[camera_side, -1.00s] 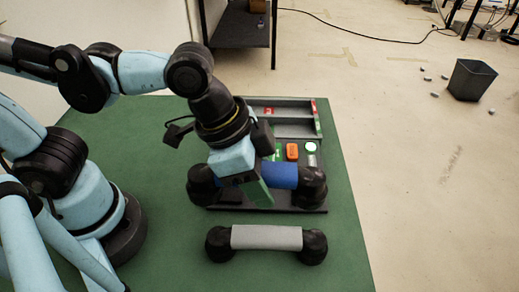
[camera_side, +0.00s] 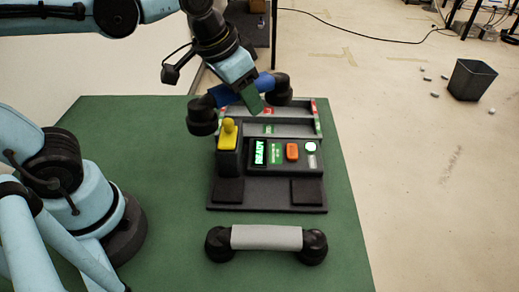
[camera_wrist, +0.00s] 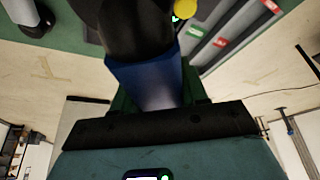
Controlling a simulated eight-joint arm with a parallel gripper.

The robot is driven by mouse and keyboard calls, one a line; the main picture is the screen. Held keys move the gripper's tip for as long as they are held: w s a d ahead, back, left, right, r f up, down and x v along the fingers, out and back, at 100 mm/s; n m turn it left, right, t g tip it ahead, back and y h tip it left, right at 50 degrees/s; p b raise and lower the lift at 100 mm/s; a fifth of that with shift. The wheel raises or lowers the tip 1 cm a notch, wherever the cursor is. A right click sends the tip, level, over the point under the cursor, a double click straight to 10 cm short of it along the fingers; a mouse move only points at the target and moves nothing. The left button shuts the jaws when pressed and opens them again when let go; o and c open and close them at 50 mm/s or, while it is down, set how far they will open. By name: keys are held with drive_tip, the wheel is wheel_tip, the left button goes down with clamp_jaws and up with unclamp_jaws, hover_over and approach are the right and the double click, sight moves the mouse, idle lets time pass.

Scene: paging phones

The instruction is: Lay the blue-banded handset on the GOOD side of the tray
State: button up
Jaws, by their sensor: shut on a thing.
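The blue-banded handset (camera_side: 227,96) is off the table, held up in the side view over the back of the phone base. It is tilted, its left black end lower than its right. My gripper (camera_side: 249,94) is shut on its blue band. In the wrist view the blue band (camera_wrist: 147,84) lies between the fingers, and a black end covers the top middle. The grey tray (camera_side: 317,116) stands behind the base, with a red-labelled back section and a green-labelled front section. The label words are too small to read. The handset and gripper hide its left part.
The phone base (camera_side: 266,195) has two bare dark pads, a yellow knob (camera_side: 228,133), a lit green display (camera_side: 259,152) and an orange button (camera_side: 292,151). A grey-banded handset (camera_side: 267,238) lies in front of it.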

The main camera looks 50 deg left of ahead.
drive_tip(key=w+a+n, duration=0.2)
drive_tip(key=a, duration=0.4)
drive_tip(key=s+d+f+m+h, duration=0.1)
drive_tip(key=s+d+m, duration=0.3)
drive_tip(key=d, duration=0.6)
drive_tip(key=s+d+f+m+g+h, duration=0.1)
drive_tip(key=s+d+f+m, duration=0.1)
drive_tip(key=s+d+m, duration=0.3)
drive_tip(key=s+d, duration=0.4)
drive_tip(key=d, duration=0.2)
drive_tip(key=shift+s+d, duration=0.15)
drive_tip(key=w+a+f, duration=0.2)
drive_tip(key=w, duration=0.1)
drive_tip(key=w+a+f, duration=0.2)
drive_tip(key=w, duration=0.1)
drive_tip(key=w+a+f, duration=0.2)
drive_tip(key=w+f, duration=0.1)
drive_tip(key=shift+w+a, duration=0.2)
drive_tip(key=shift+w, duration=0.2)
drive_tip(key=shift+f, duration=1.8)
drive_tip(key=shift+f, duration=0.45)
